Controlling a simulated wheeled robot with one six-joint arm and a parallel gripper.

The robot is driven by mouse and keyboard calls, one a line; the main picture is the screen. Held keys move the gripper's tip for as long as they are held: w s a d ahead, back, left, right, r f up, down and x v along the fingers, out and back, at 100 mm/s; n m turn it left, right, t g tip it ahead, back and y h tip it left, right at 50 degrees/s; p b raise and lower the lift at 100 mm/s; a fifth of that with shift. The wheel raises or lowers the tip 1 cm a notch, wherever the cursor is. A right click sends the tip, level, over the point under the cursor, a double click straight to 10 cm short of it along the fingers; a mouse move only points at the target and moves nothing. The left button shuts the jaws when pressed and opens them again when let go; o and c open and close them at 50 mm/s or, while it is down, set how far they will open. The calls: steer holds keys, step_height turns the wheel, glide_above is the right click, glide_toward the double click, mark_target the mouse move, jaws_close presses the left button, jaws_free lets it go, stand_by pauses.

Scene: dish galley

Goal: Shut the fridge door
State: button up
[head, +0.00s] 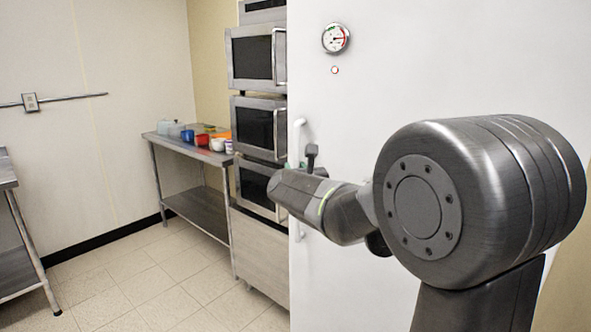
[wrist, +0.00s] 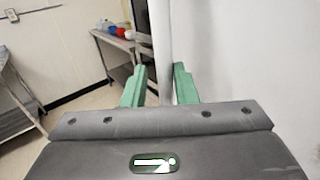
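The fridge door (head: 440,70) is a large, pale panel filling the right of the head view, with a round gauge on it. How far it stands open is not clear. Its white upright handle (head: 298,130) is near the door's left edge, partly hidden by my arm. In the wrist view, my gripper (wrist: 161,72) has its green fingers apart, one on each side of a pale upright bar (wrist: 163,45) that looks like the handle. A small gap shows by the left finger; contact is not clear. In the head view, my wrist mostly hides the fingers.
Stacked ovens (head: 257,125) stand just left of the door. A steel table (head: 205,153) with cups and bowls is further back. Another steel table (head: 15,235) is at the far left. The tiled floor (head: 150,280) between them is clear.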

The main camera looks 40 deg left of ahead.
steer(key=shift+s, duration=0.1)
jaws_close()
steer(key=w+a+m+t+h+p, duration=0.1)
steer(key=w+p, duration=0.3)
steer(key=w, duration=0.5)
steer(key=w+a+m+t+h+p, duration=0.2)
steer(key=w+a+h+p, duration=0.1)
steer(key=w, duration=0.6)
steer(key=shift+a+r+t+p, duration=0.3)
steer(key=shift+a+p, duration=0.1)
steer(key=shift+a, duration=0.45)
steer(key=shift+w, duration=0.15)
jaws_free()
steer(key=shift+w+a+f, duration=0.1)
steer(key=shift+w+f, duration=0.05)
steer(key=shift+f+m, duration=0.15)
steer(key=shift+m, duration=0.15)
